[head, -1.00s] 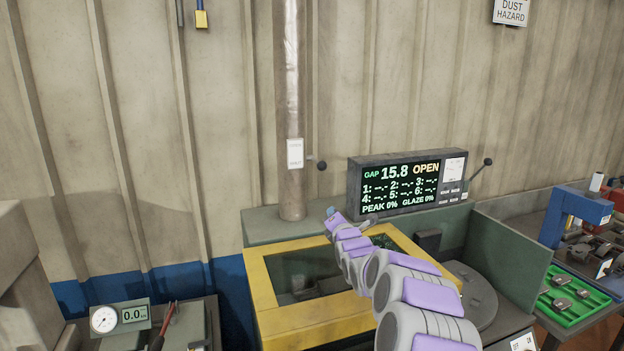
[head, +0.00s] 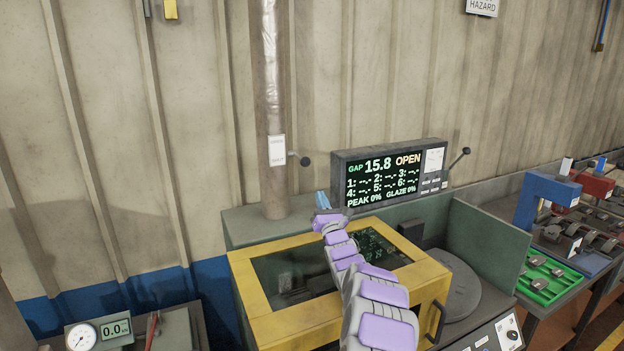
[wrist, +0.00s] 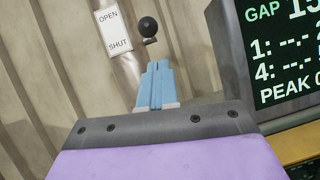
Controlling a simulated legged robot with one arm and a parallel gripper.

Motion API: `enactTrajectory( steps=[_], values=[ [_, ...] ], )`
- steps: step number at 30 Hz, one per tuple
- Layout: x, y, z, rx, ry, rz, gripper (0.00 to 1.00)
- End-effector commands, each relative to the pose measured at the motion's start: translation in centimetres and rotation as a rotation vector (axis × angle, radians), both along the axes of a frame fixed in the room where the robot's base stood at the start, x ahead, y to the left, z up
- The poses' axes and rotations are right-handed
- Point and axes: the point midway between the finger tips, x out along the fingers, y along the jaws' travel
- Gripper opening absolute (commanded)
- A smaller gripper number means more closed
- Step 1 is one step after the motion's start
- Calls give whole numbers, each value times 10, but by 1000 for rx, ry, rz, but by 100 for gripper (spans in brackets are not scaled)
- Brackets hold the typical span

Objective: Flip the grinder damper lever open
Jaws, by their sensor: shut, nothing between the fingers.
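The damper lever (head: 305,160) is a short arm with a dark ball knob, sticking out to the right from the vertical duct pipe (head: 273,110). In the wrist view its black knob (wrist: 148,27) shows just beyond the fingertips. A white label (wrist: 115,32) on the pipe reads OPEN at the top and SHUT at the bottom. My gripper (head: 322,199) has light blue fingers and is below and slightly right of the knob in the head view. In the wrist view the fingers (wrist: 157,68) are shut together and empty, pointing towards the knob, with a small gap seen between.
The display panel (head: 390,178) reads GAP 15.8 OPEN and stands close to the right of my gripper. A second ball-ended lever (head: 460,158) is at its right side. The yellow-framed grinder cover (head: 250,290) lies below my arm. A green tray (head: 545,280) is at the right.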

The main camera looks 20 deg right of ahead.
Motion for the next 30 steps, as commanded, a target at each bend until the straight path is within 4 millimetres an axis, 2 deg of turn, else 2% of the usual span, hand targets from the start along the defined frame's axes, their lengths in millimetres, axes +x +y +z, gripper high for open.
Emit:
enactTrajectory(
  steps=[5,17,30],
  values=[
    [5,7,3,-5,1,2,0],
    [35,-9,16,3,3,0,0],
    [65,-1,34,-3,0,2,0]
  ],
)
